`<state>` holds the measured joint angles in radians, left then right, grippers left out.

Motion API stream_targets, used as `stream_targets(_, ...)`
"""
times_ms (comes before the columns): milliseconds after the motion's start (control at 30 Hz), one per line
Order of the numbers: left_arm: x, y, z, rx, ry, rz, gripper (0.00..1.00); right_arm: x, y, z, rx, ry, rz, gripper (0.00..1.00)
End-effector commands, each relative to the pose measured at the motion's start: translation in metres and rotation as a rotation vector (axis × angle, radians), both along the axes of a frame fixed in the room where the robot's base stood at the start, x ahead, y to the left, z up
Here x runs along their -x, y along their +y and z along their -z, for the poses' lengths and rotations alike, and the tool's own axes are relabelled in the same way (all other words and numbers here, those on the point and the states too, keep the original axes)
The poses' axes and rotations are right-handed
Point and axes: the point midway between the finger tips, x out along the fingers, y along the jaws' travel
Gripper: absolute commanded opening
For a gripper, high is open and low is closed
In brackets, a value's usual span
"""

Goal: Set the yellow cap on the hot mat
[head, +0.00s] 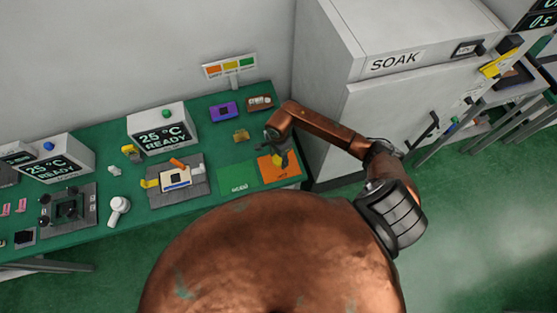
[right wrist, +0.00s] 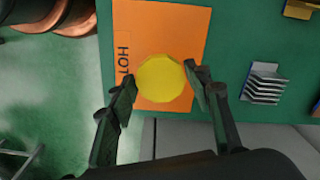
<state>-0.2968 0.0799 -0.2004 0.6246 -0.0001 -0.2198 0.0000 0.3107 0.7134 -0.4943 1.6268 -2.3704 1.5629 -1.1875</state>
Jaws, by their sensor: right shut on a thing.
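The yellow cap (right wrist: 161,79), round with flat facets, is between the fingertips of my right gripper (right wrist: 160,82) in the right wrist view. The gripper is shut on it. Below it is the orange hot mat (right wrist: 178,23), marked HOT; I cannot tell whether the cap touches the mat or hangs just above it. In the head view the right gripper (head: 279,155) is over the orange mat (head: 270,177) at the bench's right end, and mostly hides the cap. My left gripper is not in view.
A green mat (head: 238,177) lies left of the hot mat. A finned metal block (right wrist: 265,84) stands nearby on the bench. A purple tray (head: 223,110) and a brown tray (head: 260,102) are behind. A lever fixture (head: 176,184) is further left. The SOAK cabinet (head: 385,110) stands right.

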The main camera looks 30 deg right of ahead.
Motion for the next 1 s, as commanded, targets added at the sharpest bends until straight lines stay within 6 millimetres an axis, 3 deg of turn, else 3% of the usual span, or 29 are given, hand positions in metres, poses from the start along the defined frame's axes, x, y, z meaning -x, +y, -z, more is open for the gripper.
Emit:
stream_targets(300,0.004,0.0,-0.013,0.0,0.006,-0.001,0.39,-0.004,0.0,0.034,-0.002,0.001,0.001,0.12)
stream_targets(700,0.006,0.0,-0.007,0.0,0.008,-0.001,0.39,-0.004,-0.001,0.041,0.001,0.0,-0.001,0.12)
stream_targets(733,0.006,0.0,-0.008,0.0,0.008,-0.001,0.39,-0.004,-0.001,0.04,0.0,0.0,-0.001,0.47)
stream_targets(1000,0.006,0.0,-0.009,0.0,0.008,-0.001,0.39,-0.004,-0.001,0.039,0.0,0.0,-0.001,0.63)
